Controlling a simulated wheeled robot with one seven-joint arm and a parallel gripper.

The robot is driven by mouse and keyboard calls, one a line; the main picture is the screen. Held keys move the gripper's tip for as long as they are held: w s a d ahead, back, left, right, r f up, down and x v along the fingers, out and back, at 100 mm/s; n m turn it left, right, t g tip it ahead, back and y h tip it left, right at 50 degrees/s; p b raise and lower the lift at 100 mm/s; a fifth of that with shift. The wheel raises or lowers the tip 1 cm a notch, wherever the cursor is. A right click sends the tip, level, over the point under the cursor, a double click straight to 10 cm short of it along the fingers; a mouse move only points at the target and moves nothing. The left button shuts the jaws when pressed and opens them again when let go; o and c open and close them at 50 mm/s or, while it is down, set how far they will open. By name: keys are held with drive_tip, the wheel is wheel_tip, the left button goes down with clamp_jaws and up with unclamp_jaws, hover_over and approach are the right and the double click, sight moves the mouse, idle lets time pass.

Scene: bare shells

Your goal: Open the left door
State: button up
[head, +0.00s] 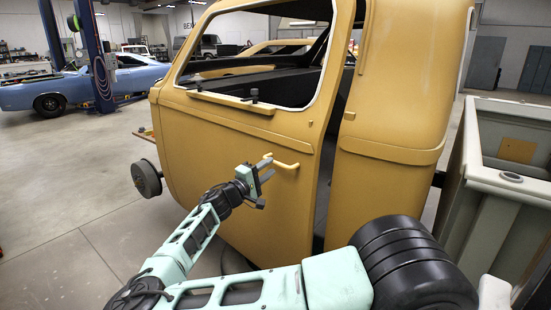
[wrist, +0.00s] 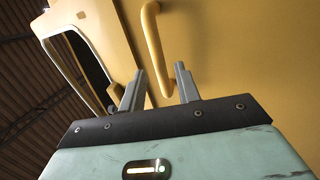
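The left door (head: 235,140) is a yellow panel with an open window frame on the cab shell. A gap shows along its right edge, so it stands slightly ajar. Its yellow bar handle (head: 285,165) is near that edge; the handle also shows in the wrist view (wrist: 152,40). My gripper (head: 265,182) is open at the handle. In the wrist view my gripper (wrist: 159,85) has one finger on each side of the handle's near end, with space visible between. Whether a finger touches the handle I cannot tell.
The cab's rear body (head: 395,100) stands right of the gap. A pale truck bed shell (head: 500,180) is at the right. A blue car (head: 85,82) and a blue lift post (head: 98,55) stand at the back left. The floor (head: 70,185) left of the cab is clear.

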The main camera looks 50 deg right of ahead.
sight(275, 163)
drive_tip(key=shift+d+r+p, duration=0.2)
drive_tip(key=shift+d+p, duration=0.1)
drive_tip(key=shift+d, duration=0.75)
drive_tip(key=shift+d+r+p, duration=0.15)
drive_tip(key=shift+d+p, duration=0.1)
drive_tip(key=shift+d, duration=0.75)
